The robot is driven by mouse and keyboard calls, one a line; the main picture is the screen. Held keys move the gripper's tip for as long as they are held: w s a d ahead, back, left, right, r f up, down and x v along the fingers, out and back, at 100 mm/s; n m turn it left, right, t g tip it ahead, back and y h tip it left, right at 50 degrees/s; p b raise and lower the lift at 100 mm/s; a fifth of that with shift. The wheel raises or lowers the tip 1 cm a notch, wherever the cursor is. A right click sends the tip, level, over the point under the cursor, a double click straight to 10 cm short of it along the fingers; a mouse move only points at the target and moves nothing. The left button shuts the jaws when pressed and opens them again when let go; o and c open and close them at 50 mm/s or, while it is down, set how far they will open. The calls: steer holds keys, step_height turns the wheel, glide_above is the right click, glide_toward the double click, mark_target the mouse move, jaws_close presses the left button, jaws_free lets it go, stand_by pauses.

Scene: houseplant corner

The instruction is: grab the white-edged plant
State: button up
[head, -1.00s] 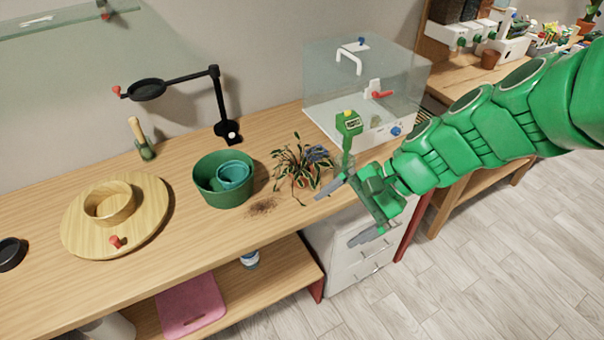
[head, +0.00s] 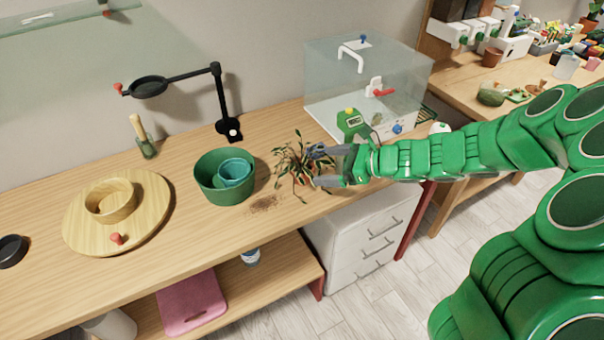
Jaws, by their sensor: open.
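The plant (head: 290,160) stands on the wooden bench in a small reddish-brown pot, with long, thin, drooping dark leaves; pale leaf edges are too small to make out. My gripper (head: 314,166) is open at the plant's right side, pointing left. One finger is at the upper right of the foliage and the other at the lower right near the pot. The fingers overlap the right leaves in the picture; I cannot tell whether they touch the pot. Part of the pot is hidden by leaves and fingers.
A green tub (head: 225,190) with a teal pot (head: 234,173) inside stands left of the plant. Spilled soil (head: 264,203) lies in front. A green meter (head: 352,122) and a clear-walled case (head: 345,85) stand behind my gripper. A black magnifier stand (head: 220,100) is at the back.

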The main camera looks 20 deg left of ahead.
mark_target(292, 166)
steer(key=w+f+m, duration=0.2)
steer(key=shift+w+f+t, duration=0.15)
steer(key=shift+f+t, duration=0.15)
steer(key=shift+f, duration=0.05)
steer(key=shift+x, duration=5.75)
steer(key=shift+c, duration=0.3)
steer(key=c, duration=1)
